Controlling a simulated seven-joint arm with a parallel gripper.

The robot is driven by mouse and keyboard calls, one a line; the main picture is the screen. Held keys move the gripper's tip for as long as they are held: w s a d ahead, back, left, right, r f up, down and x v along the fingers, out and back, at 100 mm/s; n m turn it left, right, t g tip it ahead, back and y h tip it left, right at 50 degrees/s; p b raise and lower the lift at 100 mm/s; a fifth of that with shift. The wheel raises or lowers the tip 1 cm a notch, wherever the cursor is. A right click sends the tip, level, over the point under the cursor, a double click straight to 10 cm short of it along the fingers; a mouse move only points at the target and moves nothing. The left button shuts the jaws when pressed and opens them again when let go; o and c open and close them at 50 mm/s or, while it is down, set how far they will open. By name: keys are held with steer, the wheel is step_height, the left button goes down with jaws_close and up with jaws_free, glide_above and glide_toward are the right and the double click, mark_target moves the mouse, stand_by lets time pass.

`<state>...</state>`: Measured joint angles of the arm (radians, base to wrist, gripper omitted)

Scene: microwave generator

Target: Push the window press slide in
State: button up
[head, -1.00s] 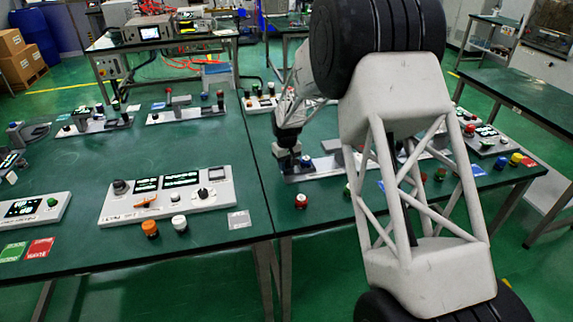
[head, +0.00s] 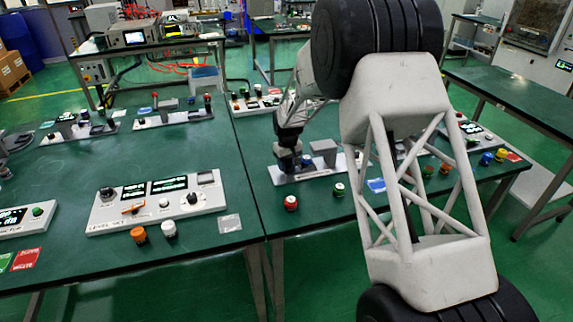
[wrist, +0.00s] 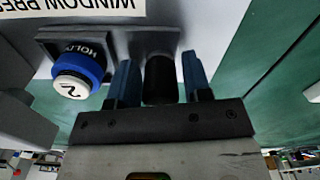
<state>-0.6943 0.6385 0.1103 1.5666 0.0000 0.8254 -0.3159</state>
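The window press panel (wrist: 215,12) shows in the wrist view with its upside-down "WINDOW PRES…" label, cut off at the edge. A black round knob (wrist: 158,78), which looks like the slide's handle, stands out from a grey plate on it. My gripper (wrist: 160,80) has its two blue fingers on either side of this knob, with a gap on each side. A blue button (wrist: 80,75) marked HOLD is left of the left finger. In the head view my gripper (head: 288,160) is over the left end of the small panel (head: 330,171); the knob is not clear there.
A red-topped button (head: 291,203) and a green-topped button (head: 339,190) stand on the table in front of the panel. A grey block (head: 323,150) rises from the panel right of my gripper. A level set panel (head: 160,203) lies on the left table.

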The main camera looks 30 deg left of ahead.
steer(key=shift+o, duration=0.9)
steer(key=shift+r, duration=3.9)
steer(key=n, duration=1.1)
steer(key=shift+n, duration=0.3)
steer(key=n, duration=0.3)
steer(key=shift+n, duration=0.4)
